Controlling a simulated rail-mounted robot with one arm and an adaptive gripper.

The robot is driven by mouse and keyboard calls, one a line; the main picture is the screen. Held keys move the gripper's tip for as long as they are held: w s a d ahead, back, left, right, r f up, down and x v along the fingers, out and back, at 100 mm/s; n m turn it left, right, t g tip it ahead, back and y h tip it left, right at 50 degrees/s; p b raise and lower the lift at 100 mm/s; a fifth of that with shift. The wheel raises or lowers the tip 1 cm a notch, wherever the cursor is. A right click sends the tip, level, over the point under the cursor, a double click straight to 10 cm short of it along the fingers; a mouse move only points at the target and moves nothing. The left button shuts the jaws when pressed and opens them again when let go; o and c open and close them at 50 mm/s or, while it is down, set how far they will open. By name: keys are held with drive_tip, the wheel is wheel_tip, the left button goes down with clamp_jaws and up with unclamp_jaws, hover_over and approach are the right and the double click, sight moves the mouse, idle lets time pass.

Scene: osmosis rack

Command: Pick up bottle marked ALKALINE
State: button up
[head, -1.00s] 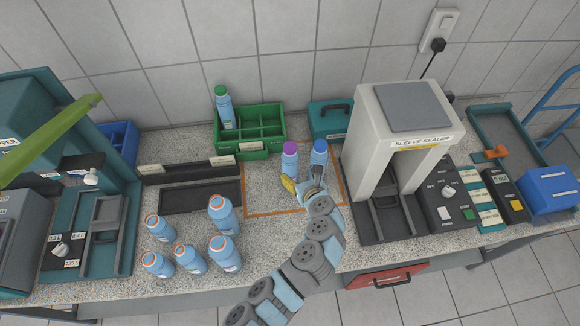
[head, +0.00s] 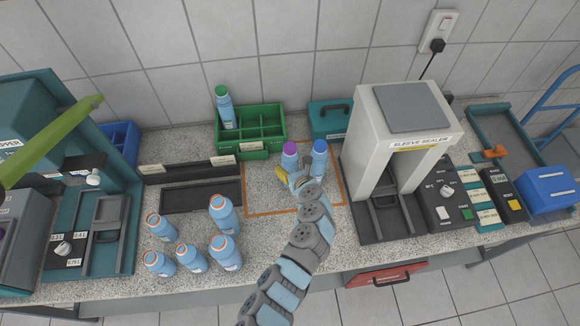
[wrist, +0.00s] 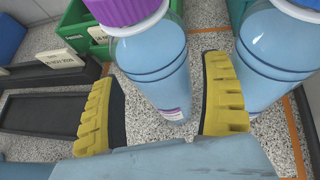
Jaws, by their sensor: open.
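A blue bottle with a purple cap (head: 290,154) stands upright inside the orange outline on the counter. A similar bottle with a blue cap (head: 319,156) stands just right of it. No ALKALINE marking is readable on either. My gripper (head: 290,180) is low in front of the purple-capped bottle. In the wrist view, my gripper's yellow-padded fingers (wrist: 162,105) are apart, with the purple-capped bottle (wrist: 155,65) between and just beyond them. The right finger lies near the gap between that bottle and the blue-capped one (wrist: 275,55). The purple cap's top is cut off there.
A green divided crate (head: 262,128) behind holds a green-capped bottle (head: 225,108). Several orange-capped bottles (head: 222,214) stand at front left. The sleeve sealer (head: 405,130) stands close on the right. A teal case (head: 328,122) is behind the blue-capped bottle.

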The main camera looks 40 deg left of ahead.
drive_tip(key=shift+x, duration=1.3)
drive_tip(key=c, duration=1)
